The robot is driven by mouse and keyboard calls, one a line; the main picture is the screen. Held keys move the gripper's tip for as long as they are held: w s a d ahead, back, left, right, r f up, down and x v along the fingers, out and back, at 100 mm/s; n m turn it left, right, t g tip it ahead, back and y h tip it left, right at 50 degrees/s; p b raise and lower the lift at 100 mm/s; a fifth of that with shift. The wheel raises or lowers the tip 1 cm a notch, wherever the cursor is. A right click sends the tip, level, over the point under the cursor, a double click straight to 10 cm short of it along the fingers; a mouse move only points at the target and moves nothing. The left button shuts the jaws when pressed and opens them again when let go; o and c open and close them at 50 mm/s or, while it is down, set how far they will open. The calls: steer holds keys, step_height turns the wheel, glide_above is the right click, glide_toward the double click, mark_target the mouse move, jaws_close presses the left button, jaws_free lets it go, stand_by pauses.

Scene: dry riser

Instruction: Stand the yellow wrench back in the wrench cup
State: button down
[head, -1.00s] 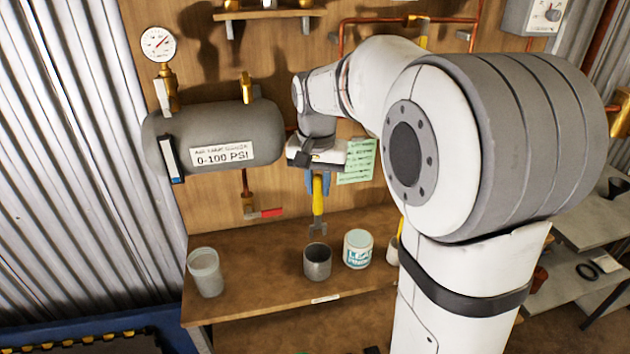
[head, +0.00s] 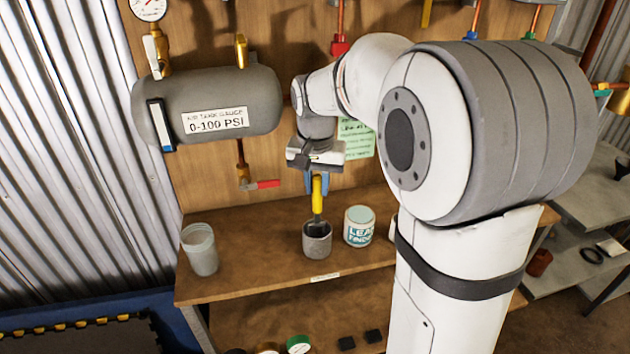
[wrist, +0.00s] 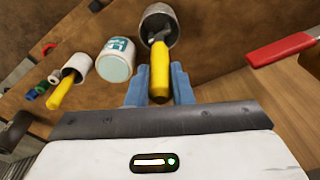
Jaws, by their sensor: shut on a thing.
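The yellow wrench (head: 317,195) hangs upright below my gripper (head: 317,182), its grey head down at the mouth of the grey wrench cup (head: 317,241). My gripper is shut on the yellow handle. In the wrist view, the yellow wrench (wrist: 159,78) sits between the blue fingers (wrist: 159,85), and its head reaches into the opening of the cup (wrist: 150,12). How deep the head is in the cup I cannot tell.
A white leak finder tub (head: 359,227) stands just right of the cup. A translucent cup (head: 201,250) stands to the left on the wooden shelf (head: 260,262). A red-handled valve (head: 262,184) sticks out from the back board.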

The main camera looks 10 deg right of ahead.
mark_target(317, 210)
steer(key=shift+f+b, duration=1.65)
steer(key=shift+f, duration=1.05)
steer(key=c, duration=1.2)
jaws_free()
steer(key=r, duration=0.7)
steer(key=shift+s+a+r, duration=0.15)
steer(key=shift+s+r, duration=0.2)
steer(key=shift+r, duration=0.05)
steer(key=s+f+n, duration=0.1)
steer(key=s, duration=0.3)
steer(key=s+f+n+p, duration=0.1)
steer(key=s, duration=0.3)
steer(key=s+n+t, duration=0.1)
steer(key=s, duration=0.3)
steer(key=shift+s+f, duration=0.1)
steer(key=shift+f, duration=0.3)
steer(key=s+f+n, duration=0.2)
steer(key=s+f, duration=0.2)
steer(key=s, duration=0.4)
steer(key=shift+f+t+y+p, duration=0.3)
steer(key=shift+p, duration=0.05)
